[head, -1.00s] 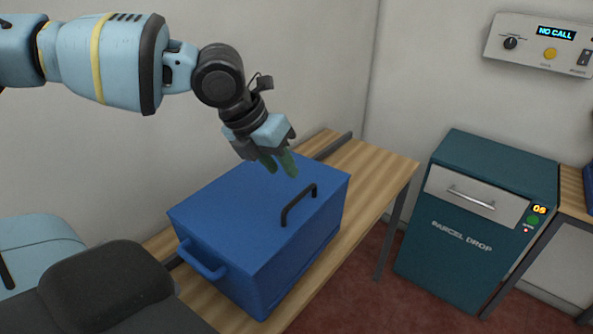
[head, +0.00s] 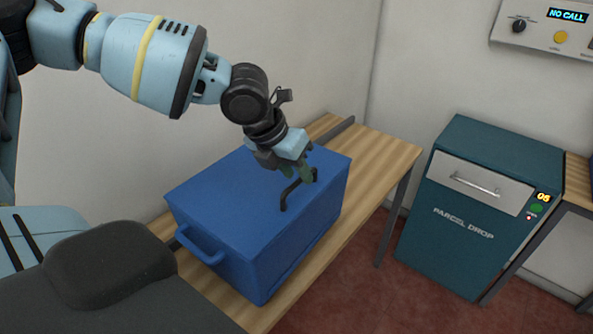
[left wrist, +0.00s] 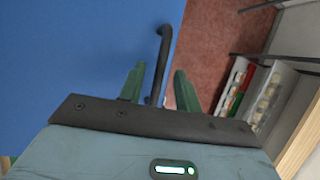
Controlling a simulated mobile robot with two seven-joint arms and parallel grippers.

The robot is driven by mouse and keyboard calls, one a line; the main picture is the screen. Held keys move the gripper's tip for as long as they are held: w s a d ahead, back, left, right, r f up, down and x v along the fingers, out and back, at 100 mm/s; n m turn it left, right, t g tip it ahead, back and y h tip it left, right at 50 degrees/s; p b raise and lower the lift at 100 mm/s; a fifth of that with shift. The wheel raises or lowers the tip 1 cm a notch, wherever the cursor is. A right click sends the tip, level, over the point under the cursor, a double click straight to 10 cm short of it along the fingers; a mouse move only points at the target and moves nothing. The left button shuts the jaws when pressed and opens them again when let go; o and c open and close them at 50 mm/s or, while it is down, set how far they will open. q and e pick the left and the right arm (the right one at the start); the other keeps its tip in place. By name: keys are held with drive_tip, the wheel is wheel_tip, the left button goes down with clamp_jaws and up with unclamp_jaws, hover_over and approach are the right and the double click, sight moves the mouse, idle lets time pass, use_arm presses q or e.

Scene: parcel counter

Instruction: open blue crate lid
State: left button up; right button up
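The blue crate (head: 225,230) stands on the wooden counter with its flat lid (head: 240,185) down. A black bar handle (head: 286,196) sits on the lid near its front edge. My left gripper (head: 308,176) is at the far end of this handle. In the left wrist view the green fingers of my left gripper (left wrist: 155,88) are apart, with the black handle (left wrist: 162,50) running up between them. A gap shows on each side, so the fingers do not appear closed on it. The blue lid (left wrist: 80,50) fills the left of that view. My right gripper is not in view.
The wooden counter (head: 375,160) has bare room beyond the crate. A blue side handle (head: 200,244) sticks out at the crate's near end. A teal parcel drop cabinet (head: 470,255) stands to the right across a gap of red floor. A wall panel (head: 540,35) reads NO CALL.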

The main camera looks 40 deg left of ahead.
use_arm(q)
drive_tip(key=shift+w+f, duration=0.1)
drive_tip(key=shift+f, duration=0.05)
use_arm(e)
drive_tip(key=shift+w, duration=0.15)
use_arm(q)
clamp_jaws()
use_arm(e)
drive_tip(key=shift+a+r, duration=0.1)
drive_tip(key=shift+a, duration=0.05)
